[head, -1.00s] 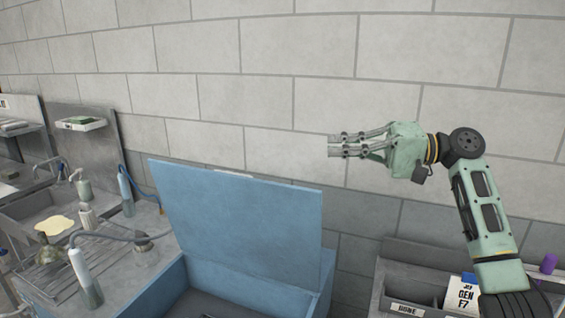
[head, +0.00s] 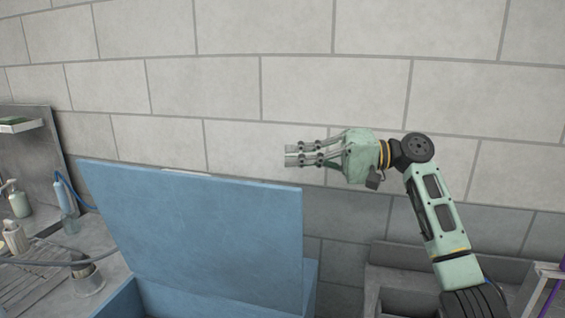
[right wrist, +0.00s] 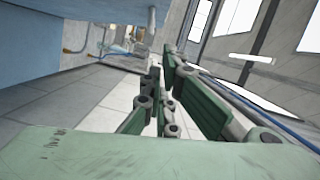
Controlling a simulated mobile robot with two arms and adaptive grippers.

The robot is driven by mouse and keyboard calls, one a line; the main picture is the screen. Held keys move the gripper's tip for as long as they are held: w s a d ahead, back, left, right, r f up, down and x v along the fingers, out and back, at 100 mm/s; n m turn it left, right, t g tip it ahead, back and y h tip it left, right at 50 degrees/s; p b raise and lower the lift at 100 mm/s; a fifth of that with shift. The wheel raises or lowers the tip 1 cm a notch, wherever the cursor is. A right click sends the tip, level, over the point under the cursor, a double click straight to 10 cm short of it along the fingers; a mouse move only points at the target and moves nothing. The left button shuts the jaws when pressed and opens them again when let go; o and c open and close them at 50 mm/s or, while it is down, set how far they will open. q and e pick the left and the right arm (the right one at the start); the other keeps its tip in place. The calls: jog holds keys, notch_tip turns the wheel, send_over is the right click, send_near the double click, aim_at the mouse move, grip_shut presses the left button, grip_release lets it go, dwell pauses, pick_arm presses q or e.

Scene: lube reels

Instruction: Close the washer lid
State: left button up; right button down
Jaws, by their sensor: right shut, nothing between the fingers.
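The blue washer lid (head: 195,225) stands open, tilted up above the blue washer body (head: 150,300) in the head view. My right gripper (head: 287,155) is shut and empty, pointing left. In the head view it shows just above the lid's upper right corner, with no visible contact. In the right wrist view the gripper fingers (right wrist: 158,75) are close together. A blue surface (right wrist: 70,40) fills that view's upper left; I take it to be the washer or its lid. My left gripper is not in view.
A grey block wall (head: 330,100) stands behind the washer. A metal sink counter (head: 35,280) with bottles and a hose is at the left. A grey bin unit (head: 405,275) stands at the right, below my right arm.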

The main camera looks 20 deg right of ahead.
jog(key=a+p, duration=0.4)
jog(key=a, duration=0.6)
jog(key=shift+s+a+f+p, duration=0.15)
jog(key=shift+s+f+p, duration=0.15)
jog(key=shift+s+p, duration=0.1)
jog(key=shift+w, duration=0.15)
jog(key=shift+a, duration=0.1)
